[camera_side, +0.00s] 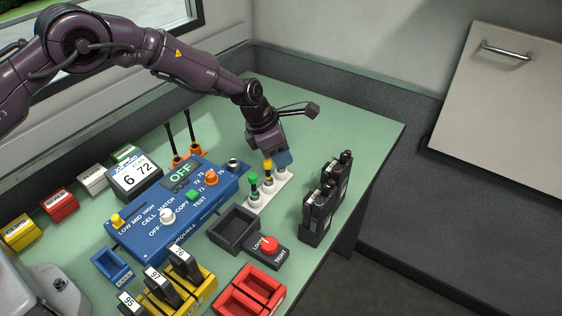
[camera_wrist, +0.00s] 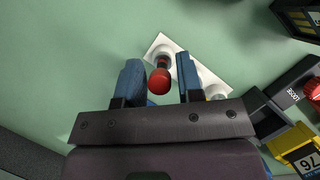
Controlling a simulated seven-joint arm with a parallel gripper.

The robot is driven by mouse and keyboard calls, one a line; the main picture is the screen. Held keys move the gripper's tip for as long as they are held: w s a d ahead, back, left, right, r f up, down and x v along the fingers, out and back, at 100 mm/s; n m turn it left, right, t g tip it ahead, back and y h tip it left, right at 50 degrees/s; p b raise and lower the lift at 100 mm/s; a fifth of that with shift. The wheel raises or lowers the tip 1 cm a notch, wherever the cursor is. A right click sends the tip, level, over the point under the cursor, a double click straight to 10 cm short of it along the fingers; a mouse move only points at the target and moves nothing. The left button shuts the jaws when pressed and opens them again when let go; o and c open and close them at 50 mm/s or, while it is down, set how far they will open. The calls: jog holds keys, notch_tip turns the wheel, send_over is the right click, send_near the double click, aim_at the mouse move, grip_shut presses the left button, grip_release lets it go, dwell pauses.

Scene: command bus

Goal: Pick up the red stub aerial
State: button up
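The red stub aerial (camera_wrist: 160,81) shows in the wrist view as a rounded red top on a dark stem, upright in a white holder (camera_wrist: 158,43). My gripper (camera_wrist: 159,73) is open, with its two blue fingers on either side of the aerial and a visible gap to each. In the side view, my gripper (camera_side: 284,158) is over the far end of the white holder (camera_side: 270,190) and hides the red aerial there. A green stub aerial (camera_side: 254,179) and a yellow one (camera_side: 268,165) stand in the same holder.
Two black radios (camera_side: 320,205) stand to the right of the holder. A blue tester box (camera_side: 180,205) is to its left, with a dark tray (camera_side: 235,230) and a red-knobbed box (camera_side: 268,250) in front. The green table (camera_side: 350,125) is clear behind.

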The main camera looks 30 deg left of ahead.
grip_shut()
jog(key=shift+r, duration=0.1)
notch_tip(320, 180, up, 10)
jog(key=shift+f, duration=0.1)
dwell(0.4)
